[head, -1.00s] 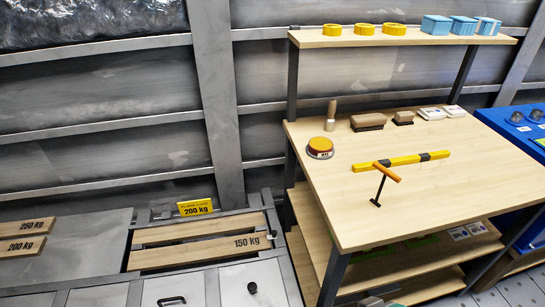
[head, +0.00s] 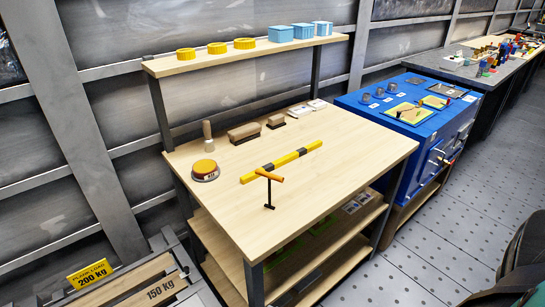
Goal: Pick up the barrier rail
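The barrier rail (head: 300,154) is a yellow bar with black bands. It lies flat and diagonally on the light wooden workbench top (head: 340,185). A T-shaped tool (head: 269,190) with an orange handle and black stem stands in front of it, and its handle overlaps the rail's near-left part in the picture. I cannot tell whether they touch. Neither of my grippers is clearly in view.
On the bench, a round orange-topped object (head: 205,170), brown blocks (head: 245,131) and white cards (head: 300,111) lie behind the rail. A shelf (head: 240,53) with yellow rings and blue boxes stands above. A blue cabinet (head: 400,140) adjoins at right. Grey floor (head: 440,240) is open in front.

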